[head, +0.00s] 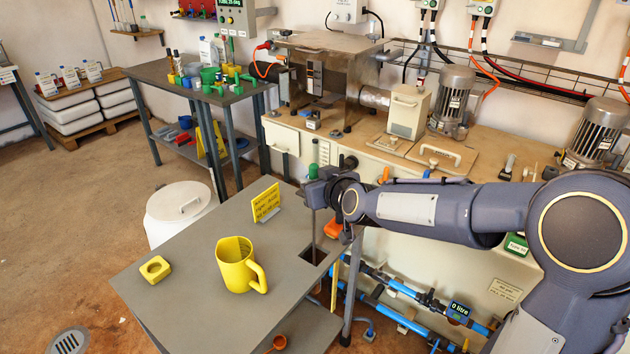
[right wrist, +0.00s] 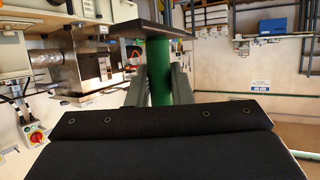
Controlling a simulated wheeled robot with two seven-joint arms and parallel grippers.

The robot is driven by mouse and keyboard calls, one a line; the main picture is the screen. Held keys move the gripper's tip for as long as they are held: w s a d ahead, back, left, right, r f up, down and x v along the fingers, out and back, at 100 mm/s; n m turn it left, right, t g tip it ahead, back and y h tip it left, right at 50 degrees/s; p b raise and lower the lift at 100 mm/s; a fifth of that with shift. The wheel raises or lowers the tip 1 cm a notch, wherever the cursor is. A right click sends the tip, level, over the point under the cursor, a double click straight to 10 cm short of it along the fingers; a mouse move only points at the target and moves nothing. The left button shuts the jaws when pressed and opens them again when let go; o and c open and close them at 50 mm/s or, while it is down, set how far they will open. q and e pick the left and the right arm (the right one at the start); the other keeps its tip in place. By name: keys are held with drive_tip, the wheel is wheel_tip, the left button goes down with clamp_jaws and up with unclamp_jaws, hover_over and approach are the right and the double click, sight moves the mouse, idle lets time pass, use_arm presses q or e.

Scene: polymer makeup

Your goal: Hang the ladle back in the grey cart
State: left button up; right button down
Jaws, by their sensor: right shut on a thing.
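The grey cart (head: 190,290) stands in the lower middle of the head view, with a dark slot (head: 318,256) near its right edge. My right gripper (head: 316,185) is shut on the ladle's green handle (head: 313,170), above that edge. The green handle also shows upright between the fingers in the right wrist view (right wrist: 159,70), with a dark flat cap on top. A thin grey shaft (head: 313,225) runs down from the gripper towards the slot. I cannot tell whether it passes through. The ladle's bowl cannot be made out for certain. My left gripper is out of view.
On the cart stand a yellow jug (head: 237,266), a yellow holed block (head: 155,268) and a yellow sign (head: 266,202). A small orange cup (head: 279,342) is low at the cart's front. A white bin (head: 180,212) stands behind it; a machine bench (head: 385,150) lies beyond my arm.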

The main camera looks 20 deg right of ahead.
wheel_tip(320, 180, down, 19)
drive_tip(key=b, duration=1.6)
drive_tip(key=shift+r, duration=0.15)
drive_tip(key=c, duration=1.2)
unclamp_jaws()
drive_tip(key=s+d+f+m+g+p, duration=0.1)
drive_tip(key=s+g, duration=0.2)
drive_tip(key=s, duration=0.9)
drive_tip(key=s+d+f+m+g+y, duration=0.1)
drive_tip(key=s+m+g, duration=0.1)
drive_tip(key=s, duration=0.9)
drive_tip(key=s+d+f+m+g+p, duration=0.1)
drive_tip(key=s+d+g, duration=0.15)
drive_tip(key=s, duration=0.95)
wheel_tip(320, 180, up, 18)
drive_tip(key=a+p, duration=0.1)
drive_tip(key=p, duration=1.7)
drive_tip(key=shift+s+r, duration=0.15)
drive_tip(key=shift+r, duration=0.1)
